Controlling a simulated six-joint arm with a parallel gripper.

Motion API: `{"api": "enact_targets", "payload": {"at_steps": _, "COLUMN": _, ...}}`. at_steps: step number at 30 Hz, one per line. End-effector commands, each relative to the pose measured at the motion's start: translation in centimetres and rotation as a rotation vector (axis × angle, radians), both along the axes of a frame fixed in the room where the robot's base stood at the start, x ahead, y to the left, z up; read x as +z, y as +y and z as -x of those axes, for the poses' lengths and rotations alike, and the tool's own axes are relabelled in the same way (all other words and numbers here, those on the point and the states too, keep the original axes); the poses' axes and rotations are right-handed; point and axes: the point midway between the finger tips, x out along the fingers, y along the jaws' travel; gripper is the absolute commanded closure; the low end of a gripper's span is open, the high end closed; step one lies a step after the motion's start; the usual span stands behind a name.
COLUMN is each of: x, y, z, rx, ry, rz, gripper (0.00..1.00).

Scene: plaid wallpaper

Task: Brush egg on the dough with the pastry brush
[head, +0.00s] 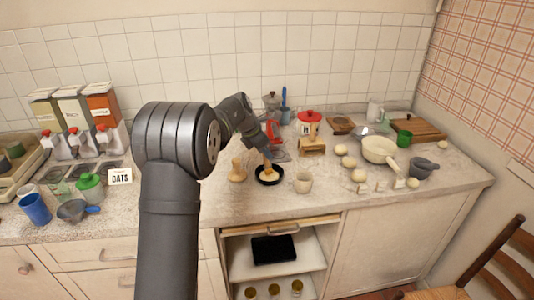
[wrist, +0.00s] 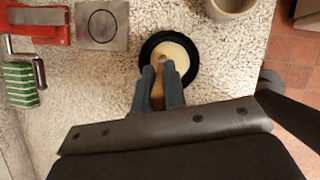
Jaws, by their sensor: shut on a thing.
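My gripper (head: 267,148) reaches down over a small black bowl (head: 259,180) near the counter's front edge. It is shut on the wooden handle of the pastry brush (head: 267,163); in the wrist view the handle (wrist: 158,90) shows between the two fingers (wrist: 160,78). The brush points down into the bowl, and its tip is over or in the pale yellow contents (wrist: 172,50), which look like egg. Whether the bristles touch it I cannot tell. Several pale round pieces (head: 349,162), perhaps the dough, lie on the counter to the right.
A cream cup (head: 303,183) stands just right of the bowl and a wooden piece (head: 237,171) just left. A cream saucepan (head: 380,151) and grey mortar (head: 423,168) are farther right. Behind are a red-lidded jar (head: 308,122) and a small wooden stand (head: 312,146).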

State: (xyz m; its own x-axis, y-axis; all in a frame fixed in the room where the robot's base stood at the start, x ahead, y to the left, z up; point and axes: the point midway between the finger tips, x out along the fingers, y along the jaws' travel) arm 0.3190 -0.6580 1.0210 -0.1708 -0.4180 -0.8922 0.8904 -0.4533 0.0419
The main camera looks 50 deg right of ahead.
Motion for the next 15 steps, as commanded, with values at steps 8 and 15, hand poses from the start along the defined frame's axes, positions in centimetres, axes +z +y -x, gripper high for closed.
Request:
{"api": "enact_targets", "payload": {"at_steps": 8, "x": -0.05, "y": -0.29, "z": -0.68, "rx": 0.000, "ry": 0.000, "rz": -0.001, "gripper": 1.00}}
{"api": "enact_targets", "payload": {"at_steps": 15, "x": 0.02, "y": 0.09, "z": 0.16, "rx": 0.000, "ry": 0.000, "rz": 0.000, "gripper": 1.00}}
